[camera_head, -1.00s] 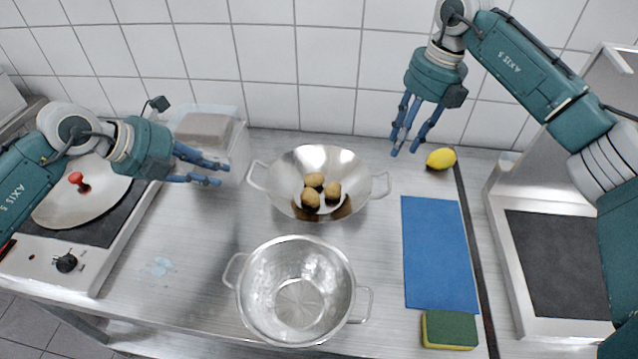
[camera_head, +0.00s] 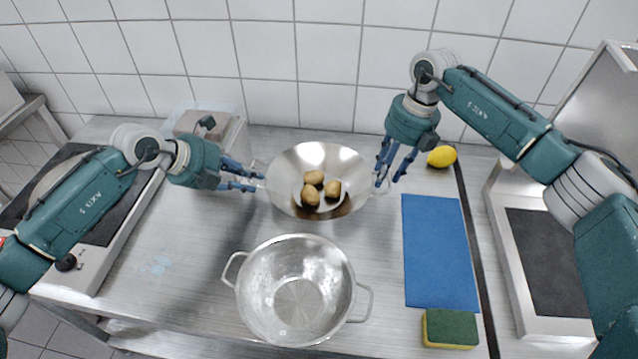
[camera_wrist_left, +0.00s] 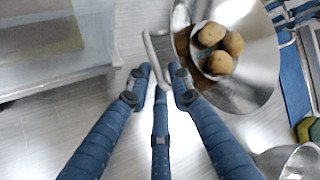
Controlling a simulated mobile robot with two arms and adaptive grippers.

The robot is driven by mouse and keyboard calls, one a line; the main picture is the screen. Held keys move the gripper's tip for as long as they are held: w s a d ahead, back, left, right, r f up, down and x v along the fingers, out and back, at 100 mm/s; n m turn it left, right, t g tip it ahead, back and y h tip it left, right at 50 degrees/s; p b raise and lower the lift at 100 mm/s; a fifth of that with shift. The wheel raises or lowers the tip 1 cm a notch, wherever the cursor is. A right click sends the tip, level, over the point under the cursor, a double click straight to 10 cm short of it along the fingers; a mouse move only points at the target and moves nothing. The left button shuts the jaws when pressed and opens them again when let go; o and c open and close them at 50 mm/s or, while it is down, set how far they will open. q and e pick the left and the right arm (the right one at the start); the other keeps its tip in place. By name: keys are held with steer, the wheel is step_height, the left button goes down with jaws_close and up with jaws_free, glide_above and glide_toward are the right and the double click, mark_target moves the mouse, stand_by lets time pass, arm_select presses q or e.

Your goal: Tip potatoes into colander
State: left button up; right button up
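Three potatoes (camera_head: 312,191) lie in a metal pan with two loop handles (camera_head: 287,172) at the back middle of the counter; they also show in the left wrist view (camera_wrist_left: 219,50). The empty metal colander (camera_head: 262,262) stands in front of the pan. My left gripper (camera_head: 256,178) is at the pan's left handle; in the left wrist view its fingers (camera_wrist_left: 158,78) are apart around the handle (camera_wrist_left: 152,48), not visibly closed. My right gripper (camera_head: 385,180) is beside the pan's right handle with its fingers apart, partly hiding that handle.
A blue mat (camera_head: 438,250) and a green and yellow sponge (camera_head: 450,328) lie to the right. A lemon (camera_head: 441,156) sits behind the mat. A clear container (camera_head: 232,140) stands behind my left gripper. A hotplate (camera_head: 100,235) is at the left.

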arm_select(q)
steer(key=shift+c, duration=0.4)
arm_select(e)
steer(key=shift+c, duration=0.5)
arm_select(q)
jaws_close()
arm_select(e)
steer(key=c, duration=0.5)
jaws_close()
arm_select(q)
steer(key=shift+r, duration=0.1)
arm_select(e)
steer(key=shift+r, duration=0.1)
